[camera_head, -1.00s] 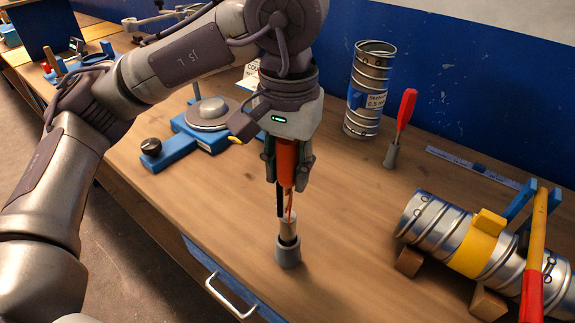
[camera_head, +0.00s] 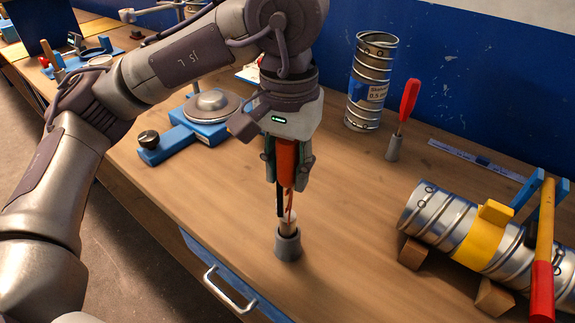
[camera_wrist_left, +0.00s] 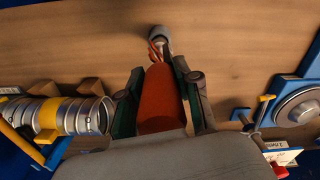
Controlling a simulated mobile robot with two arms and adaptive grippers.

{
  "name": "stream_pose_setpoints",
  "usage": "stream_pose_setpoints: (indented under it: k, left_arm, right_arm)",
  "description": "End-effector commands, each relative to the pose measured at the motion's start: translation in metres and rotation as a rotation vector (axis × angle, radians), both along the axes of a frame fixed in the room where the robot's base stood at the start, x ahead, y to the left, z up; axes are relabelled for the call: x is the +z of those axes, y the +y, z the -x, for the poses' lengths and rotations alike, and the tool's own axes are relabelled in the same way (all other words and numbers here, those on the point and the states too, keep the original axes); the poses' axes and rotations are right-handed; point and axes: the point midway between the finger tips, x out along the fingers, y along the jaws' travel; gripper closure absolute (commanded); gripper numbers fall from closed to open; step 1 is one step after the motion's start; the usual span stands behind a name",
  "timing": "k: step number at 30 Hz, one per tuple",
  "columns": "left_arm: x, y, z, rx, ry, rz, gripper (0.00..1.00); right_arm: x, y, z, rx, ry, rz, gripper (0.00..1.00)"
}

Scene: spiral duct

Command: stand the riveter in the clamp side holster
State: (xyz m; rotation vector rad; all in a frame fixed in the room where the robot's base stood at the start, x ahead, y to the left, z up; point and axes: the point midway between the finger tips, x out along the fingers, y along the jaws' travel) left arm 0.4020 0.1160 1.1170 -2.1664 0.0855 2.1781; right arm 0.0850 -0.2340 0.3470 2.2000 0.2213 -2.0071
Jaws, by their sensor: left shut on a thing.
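The riveter has an orange grip (camera_head: 287,163) and a narrow lower part with red-and-white and dark pieces. It is upright, with its lower end in the mouth of a grey holster (camera_head: 288,246) near the front edge of the bench. How deep it sits is hidden by the holster wall. My left gripper (camera_head: 288,178) is shut on the orange grip, above the holster. In the left wrist view the orange grip (camera_wrist_left: 160,100) lies between the fingers and points at the grey holster (camera_wrist_left: 158,33). My right gripper is not in view.
A second grey holster (camera_head: 394,149) holds a red-handled tool (camera_head: 408,100). A duct with a yellow band (camera_head: 476,240) rests on wooden blocks at right, beside a red-and-yellow lever (camera_head: 543,250). An upright duct (camera_head: 371,80) stands behind. A blue fixture (camera_head: 163,147) is at left.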

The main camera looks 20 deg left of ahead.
Motion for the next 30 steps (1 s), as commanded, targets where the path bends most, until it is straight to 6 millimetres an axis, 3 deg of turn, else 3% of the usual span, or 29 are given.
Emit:
stream_pose_setpoints:
  k: [18,19,24,30]
  left_arm:
    - [-0.016,0.000,0.000,0.000,-0.002,0.001,1.00]
    - [-0.015,0.000,0.000,0.000,-0.002,0.001,0.66]
    - [-0.014,0.000,0.000,0.000,-0.001,0.001,0.38]
    - [-0.015,0.000,0.000,0.000,-0.001,0.000,0.38]
  right_arm:
    - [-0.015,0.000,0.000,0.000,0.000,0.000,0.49]
    - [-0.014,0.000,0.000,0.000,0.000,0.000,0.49]
    - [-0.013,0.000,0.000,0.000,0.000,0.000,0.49]
    - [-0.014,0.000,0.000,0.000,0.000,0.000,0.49]
